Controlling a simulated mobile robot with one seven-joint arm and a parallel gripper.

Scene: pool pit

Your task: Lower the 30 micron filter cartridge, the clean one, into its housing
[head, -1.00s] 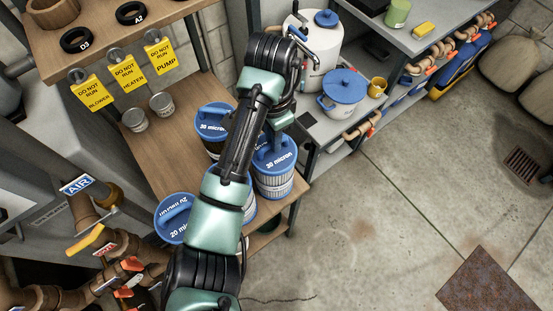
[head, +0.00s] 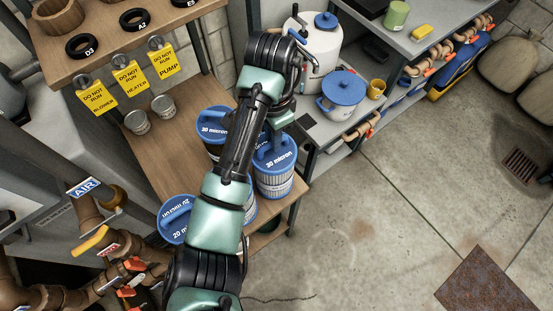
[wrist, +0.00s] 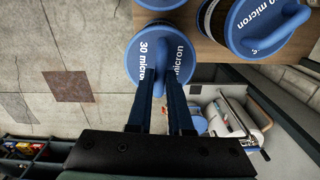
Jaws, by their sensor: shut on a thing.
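My gripper (wrist: 159,88) is shut on the upright handle of a 30 micron cartridge with a blue cap. The held 30 micron cartridge (head: 274,181) has pale, clean-looking pleats and stands upright at the wooden bench's right edge. Its cap (wrist: 138,63) fills the middle of the wrist view. I cannot tell whether its base touches the bench. Another 30 micron cartridge (head: 211,125), with a darker body, stands behind it to the left. It is probably the blue cap (wrist: 262,25) at the wrist view's upper right. I cannot pick out the housing with certainty.
A 20 micron cartridge (head: 178,218) stands at the near left, and my arm partly hides another between. The wooden bench (head: 180,140) holds two small cans (head: 138,122). Pipes and valves (head: 110,270) crowd the lower left. A lidded white pot (head: 341,106) stands right; the floor (head: 400,210) is open.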

